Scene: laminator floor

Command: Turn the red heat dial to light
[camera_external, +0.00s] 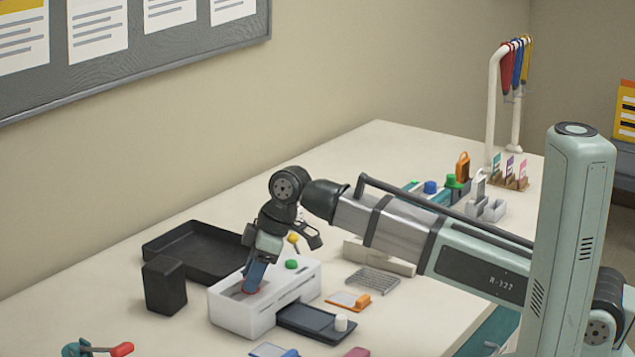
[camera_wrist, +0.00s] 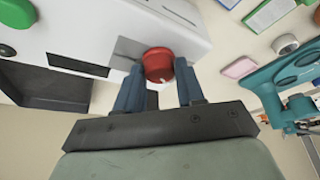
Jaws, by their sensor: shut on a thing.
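The white laminator (camera_external: 240,317) stands on the bench, left of my arm. It fills the upper part of the wrist view (camera_wrist: 95,35). The red heat dial (camera_wrist: 158,64) is on its grey panel, with a small pale mark near its lower edge. My gripper (camera_external: 249,287) points down onto the laminator's left end, and in the wrist view (camera_wrist: 160,75) its two blue fingers are shut on the dial, one on each side. In the external view the fingers mostly hide the dial. I cannot read any setting labels. A green button (camera_external: 291,264) is on the laminator's top.
A black tray (camera_external: 165,242) and a black bin (camera_external: 164,288) are close on the left. A dark tray (camera_external: 300,318) with a white knob (camera_external: 341,323) projects at the front. A wire rack (camera_external: 373,280) lies to the right, and a teal tool with a red handle (camera_external: 122,349) at front left.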

